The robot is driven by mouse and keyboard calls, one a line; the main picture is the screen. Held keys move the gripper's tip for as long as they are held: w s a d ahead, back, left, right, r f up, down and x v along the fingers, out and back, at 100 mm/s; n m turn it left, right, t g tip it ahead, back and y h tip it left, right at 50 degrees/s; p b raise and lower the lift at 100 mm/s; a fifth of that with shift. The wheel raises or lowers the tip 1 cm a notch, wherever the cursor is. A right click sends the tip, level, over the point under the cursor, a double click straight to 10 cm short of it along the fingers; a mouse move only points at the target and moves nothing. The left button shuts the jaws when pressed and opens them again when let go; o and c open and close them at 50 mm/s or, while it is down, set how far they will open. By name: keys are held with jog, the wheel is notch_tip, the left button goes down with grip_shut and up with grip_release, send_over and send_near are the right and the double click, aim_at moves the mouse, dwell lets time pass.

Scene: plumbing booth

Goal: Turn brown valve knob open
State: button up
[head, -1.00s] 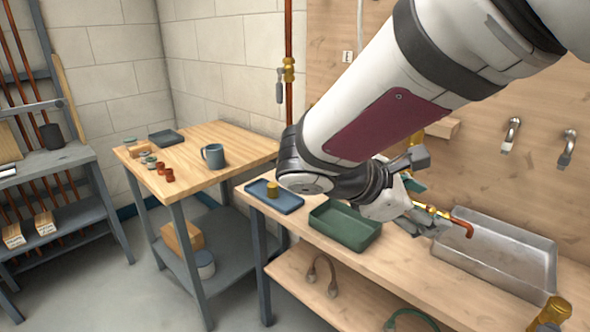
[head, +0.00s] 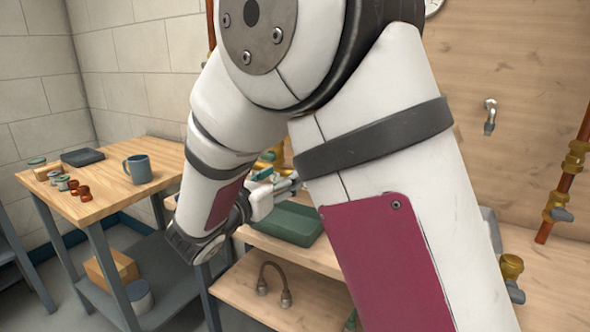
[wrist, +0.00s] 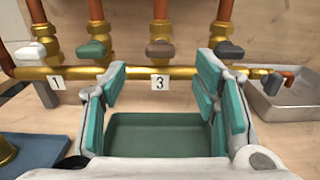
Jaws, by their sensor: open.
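The brown valve knob (wrist: 160,48) sits on a brass valve of the manifold in the wrist view, just above the label "3". It is beyond my gripper (wrist: 162,72), roughly midway between the two teal-padded fingers. The fingers are spread apart with nothing between them, and they look apart from the knob. In the head view my arm hides most of the manifold and the brown knob; only part of my gripper (head: 274,186) shows.
Below are a green tray (wrist: 150,125), a blue tray (wrist: 35,150) and a metal tray (wrist: 290,108).

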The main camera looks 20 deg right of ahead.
jog(key=b+x, duration=0.1)
jog(key=x, duration=0.6)
jog(key=shift+w+d, duration=0.15)
jog(key=shift+d, duration=0.05)
jog(key=c, duration=1.2)
